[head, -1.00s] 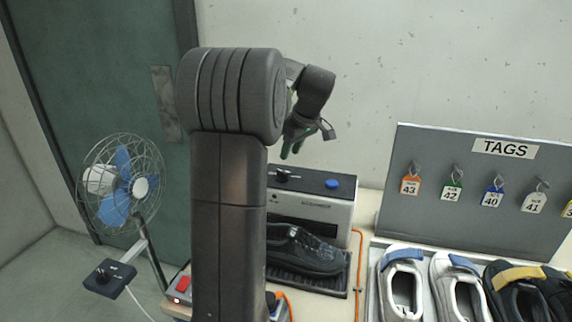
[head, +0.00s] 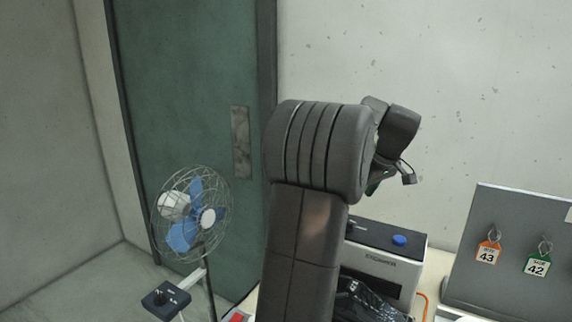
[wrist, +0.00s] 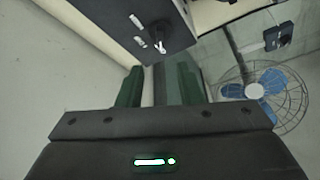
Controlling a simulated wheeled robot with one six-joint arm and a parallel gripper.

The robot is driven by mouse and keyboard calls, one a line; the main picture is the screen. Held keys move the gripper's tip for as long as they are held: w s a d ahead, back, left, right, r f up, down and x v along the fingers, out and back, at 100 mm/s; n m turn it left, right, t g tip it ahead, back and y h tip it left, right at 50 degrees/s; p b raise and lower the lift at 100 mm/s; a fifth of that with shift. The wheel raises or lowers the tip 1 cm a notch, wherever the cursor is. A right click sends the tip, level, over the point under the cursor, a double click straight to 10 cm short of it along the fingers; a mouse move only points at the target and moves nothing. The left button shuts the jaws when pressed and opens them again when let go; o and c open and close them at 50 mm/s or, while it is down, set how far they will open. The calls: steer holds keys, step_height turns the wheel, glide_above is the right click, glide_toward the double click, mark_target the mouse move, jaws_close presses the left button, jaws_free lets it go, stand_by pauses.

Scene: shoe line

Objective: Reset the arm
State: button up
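My gripper (wrist: 160,88) shows in the wrist view with two green fingers standing apart and nothing held between them. In the head view my gripper (head: 378,185) is up in the air behind my dark arm, above the grey machine. Its fingertips are mostly hidden there by my own arm links. My arm stands upright in the middle of the head view, bent over at the top.
A grey machine (head: 408,269) with a blue button stands below my gripper, a dark shoe (head: 365,302) in front. A caged fan (head: 190,215) stands left by the green door (head: 185,110). The tag board (head: 515,275) is at right. The air around my gripper is clear.

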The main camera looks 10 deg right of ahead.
steer(key=p+x, duration=0.1)
steer(key=x, duration=1)
steer(key=shift+w+f, duration=0.15)
steer(key=shift+f, duration=0.25)
steer(key=shift+a, duration=0.1)
steer(key=shift+r, duration=0.1)
